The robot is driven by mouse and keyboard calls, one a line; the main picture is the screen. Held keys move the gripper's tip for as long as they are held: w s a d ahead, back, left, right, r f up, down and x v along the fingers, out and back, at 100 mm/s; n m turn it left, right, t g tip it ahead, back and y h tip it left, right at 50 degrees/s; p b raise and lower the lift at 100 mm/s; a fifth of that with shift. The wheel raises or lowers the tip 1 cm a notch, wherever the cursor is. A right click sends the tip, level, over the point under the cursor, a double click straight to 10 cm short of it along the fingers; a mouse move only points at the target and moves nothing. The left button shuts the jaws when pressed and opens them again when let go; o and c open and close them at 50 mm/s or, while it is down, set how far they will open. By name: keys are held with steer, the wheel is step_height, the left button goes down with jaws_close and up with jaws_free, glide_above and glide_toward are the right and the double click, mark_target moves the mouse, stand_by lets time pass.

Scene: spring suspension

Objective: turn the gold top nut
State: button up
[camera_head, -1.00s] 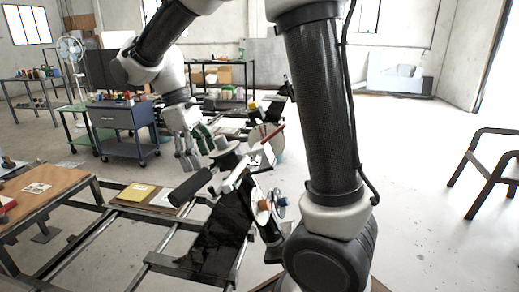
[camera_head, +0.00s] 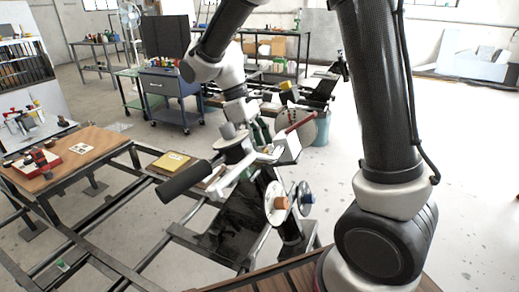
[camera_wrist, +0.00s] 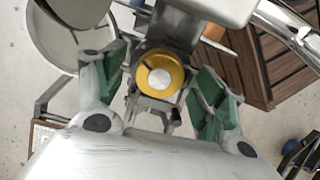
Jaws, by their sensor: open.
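The gold nut (camera_wrist: 160,60) is a round gold ring with a pale centre, in the middle of the wrist view. It sits on a grey metal mount. My gripper (camera_wrist: 160,82) is open, with green-padded fingers to the left and right of the nut. Gaps show on both sides, so the pads look apart from it; the height difference is hard to judge. In the head view my gripper (camera_head: 257,131) is down behind the spring suspension rig (camera_head: 238,150). There the rig's parts partly hide the fingers, and I cannot make out the nut.
Two small wheels (camera_head: 277,203) and a dark padded handle (camera_head: 184,182) belong to the rig. In the wrist view a pale disc (camera_wrist: 58,38) is close at upper left, and slatted wood (camera_wrist: 285,62) lies right.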

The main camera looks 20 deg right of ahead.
steer(key=shift+s+d+f, duration=0.15)
steer(key=shift+f, duration=0.45)
steer(key=shift+c, duration=0.3)
steer(key=c, duration=1)
